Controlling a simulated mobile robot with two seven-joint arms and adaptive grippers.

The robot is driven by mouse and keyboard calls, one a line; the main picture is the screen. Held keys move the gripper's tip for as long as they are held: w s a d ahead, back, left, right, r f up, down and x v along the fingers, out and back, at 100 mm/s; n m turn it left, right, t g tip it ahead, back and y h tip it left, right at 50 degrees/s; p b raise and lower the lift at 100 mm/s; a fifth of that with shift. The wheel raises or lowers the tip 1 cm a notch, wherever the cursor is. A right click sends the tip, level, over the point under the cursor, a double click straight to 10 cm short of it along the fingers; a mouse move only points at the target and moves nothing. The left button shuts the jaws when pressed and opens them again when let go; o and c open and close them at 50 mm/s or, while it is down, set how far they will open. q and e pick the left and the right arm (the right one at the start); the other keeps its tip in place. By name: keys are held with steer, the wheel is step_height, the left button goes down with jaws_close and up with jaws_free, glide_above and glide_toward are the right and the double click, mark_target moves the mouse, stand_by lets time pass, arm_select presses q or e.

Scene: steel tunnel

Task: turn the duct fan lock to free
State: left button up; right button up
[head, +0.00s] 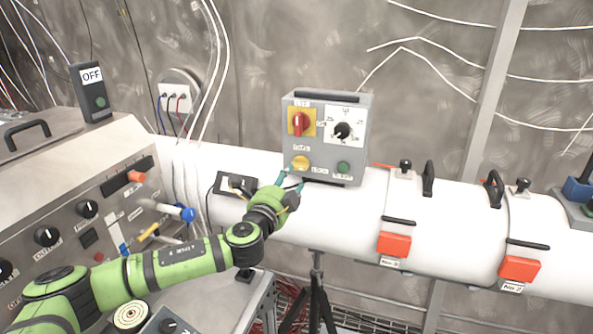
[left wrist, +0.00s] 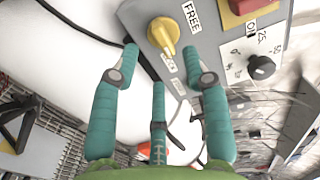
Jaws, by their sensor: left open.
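The duct fan lock is a yellow knob (head: 300,162) at the lower left of a grey control box on the white duct. In the left wrist view the yellow knob (left wrist: 162,36) has its handle pointing down toward a small label I cannot read clearly. The FREE label (left wrist: 192,16) is up and to the right of it. My left gripper (head: 292,182) is open just below and in front of the knob. In the left wrist view its teal fingers (left wrist: 159,60) stand spread, with the knob just beyond the gap between the two upper tips. My right gripper is not in view.
A red switch (head: 298,123) and a black dial (head: 342,131) sit above the knob. A green button (head: 344,168) is to its right. A small box with a switch (head: 236,185) is to the left. Red-handled latches (head: 394,245) are on the duct.

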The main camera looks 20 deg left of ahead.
mark_target(299, 166)
arm_select(q)
steer(key=w+p, duration=0.1)
steer(key=w, duration=0.5)
steer(key=shift+d+p, duration=0.15)
steer(key=shift+p, duration=0.15)
jaws_close()
